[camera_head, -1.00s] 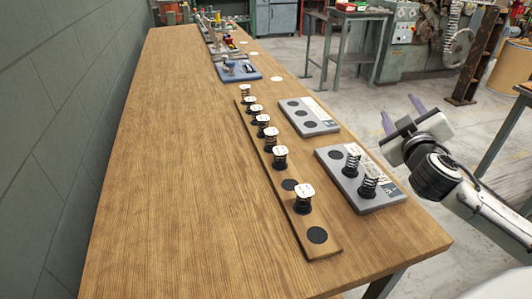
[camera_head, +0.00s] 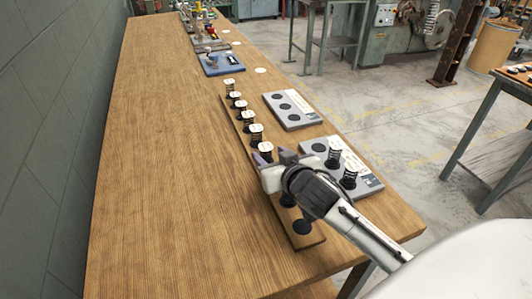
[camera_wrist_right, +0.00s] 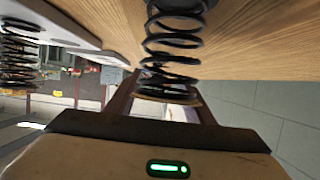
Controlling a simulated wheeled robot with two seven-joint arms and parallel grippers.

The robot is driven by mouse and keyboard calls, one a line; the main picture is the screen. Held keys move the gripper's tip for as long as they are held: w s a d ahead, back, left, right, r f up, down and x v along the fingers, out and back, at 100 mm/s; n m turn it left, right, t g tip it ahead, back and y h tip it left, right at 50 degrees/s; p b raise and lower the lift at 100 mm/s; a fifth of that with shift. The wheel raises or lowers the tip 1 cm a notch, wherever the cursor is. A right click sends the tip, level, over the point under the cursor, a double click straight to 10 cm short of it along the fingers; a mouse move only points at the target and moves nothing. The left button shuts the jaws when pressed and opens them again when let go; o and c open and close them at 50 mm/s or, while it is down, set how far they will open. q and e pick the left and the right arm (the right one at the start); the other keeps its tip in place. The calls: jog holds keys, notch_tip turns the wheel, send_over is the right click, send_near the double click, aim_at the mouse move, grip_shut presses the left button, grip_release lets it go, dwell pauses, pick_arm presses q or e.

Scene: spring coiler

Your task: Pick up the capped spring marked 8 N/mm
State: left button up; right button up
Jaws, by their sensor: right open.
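A row of black springs with white caps stands on a long wooden strip (camera_head: 312,240). The cap markings are too small to read, so I cannot tell which is 8 N/mm. My right gripper (camera_head: 271,157) is open over the near part of the row, just in front of a capped spring (camera_head: 265,148). The gripper and wrist hide part of the strip, including the place of the nearest capped spring. In the right wrist view a black spring (camera_wrist_right: 172,45) stands close before the open fingers; its cap is not clearly readable. My left gripper is not in view.
A grey plate (camera_head: 314,146) with two uncapped springs (camera_head: 349,176) lies right of the strip, close to my right wrist. A grey plate with dark round spots (camera_head: 291,110) lies beyond. A blue tray (camera_head: 224,65) is farther back. The table's left side is clear.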

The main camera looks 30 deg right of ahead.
aim_at(268, 154)
jog(key=x, duration=0.5)
jog(key=shift+d+f, duration=0.1)
jog(key=shift+f, duration=0.1)
jog(key=shift+s, duration=0.1)
